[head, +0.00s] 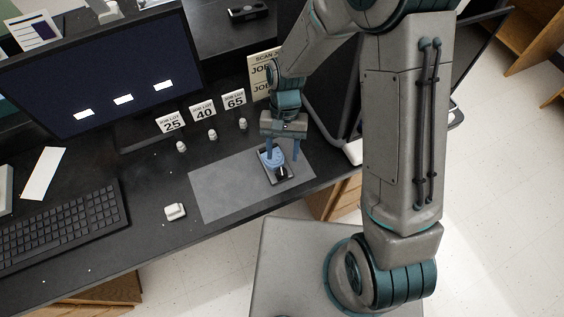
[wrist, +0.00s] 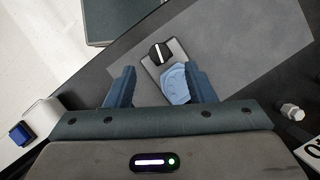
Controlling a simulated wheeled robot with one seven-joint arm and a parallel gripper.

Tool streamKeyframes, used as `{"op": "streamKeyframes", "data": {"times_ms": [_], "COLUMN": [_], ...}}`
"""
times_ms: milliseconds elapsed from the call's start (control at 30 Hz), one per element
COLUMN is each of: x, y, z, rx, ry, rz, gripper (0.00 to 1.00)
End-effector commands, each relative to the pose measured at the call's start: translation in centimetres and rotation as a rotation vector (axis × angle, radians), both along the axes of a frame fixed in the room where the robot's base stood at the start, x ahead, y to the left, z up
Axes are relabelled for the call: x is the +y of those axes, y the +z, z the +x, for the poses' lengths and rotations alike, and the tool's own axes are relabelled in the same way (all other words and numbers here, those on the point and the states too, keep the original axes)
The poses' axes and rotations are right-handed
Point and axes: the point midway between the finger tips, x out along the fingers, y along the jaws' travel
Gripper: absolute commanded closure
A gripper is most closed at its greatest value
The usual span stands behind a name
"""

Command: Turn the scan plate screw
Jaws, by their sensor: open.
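The scan plate (head: 290,179) is a small dark plate with a pale rim, lying on a grey mat. It also shows in the wrist view (wrist: 181,51). It carries a light blue moulded piece (wrist: 175,84) and a black round knob with a white line, seemingly the screw (wrist: 160,53). The knob shows in the head view too (head: 282,172). My gripper (head: 282,153) is above the plate with its fingers apart. In the wrist view my gripper (wrist: 159,72) has the blue piece between its fingers, nearer the right one; the knob is beyond the fingertips. Contact cannot be told.
The grey mat (head: 222,196) is mostly bare. A white block (head: 175,211) lies left of it. Cards 25 (head: 171,123), 40 (head: 203,111) and 65 (head: 233,98) stand behind small white pieces. A monitor (head: 100,75) and keyboard (head: 60,228) are at left.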

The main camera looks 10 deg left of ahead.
Motion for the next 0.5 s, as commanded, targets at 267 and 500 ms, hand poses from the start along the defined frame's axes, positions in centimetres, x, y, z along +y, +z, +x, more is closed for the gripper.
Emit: {"op": "streamKeyframes", "data": {"times_ms": [267, 500], "x": [-0.1, -0.1], "y": [-3.8, -4.7], "z": [-1.6, -1.9], "rx": [0.002, -0.002], "ry": [-0.001, 0.0], "rz": [-0.001, 0.0], "gripper": [0.51, 0.51]}}
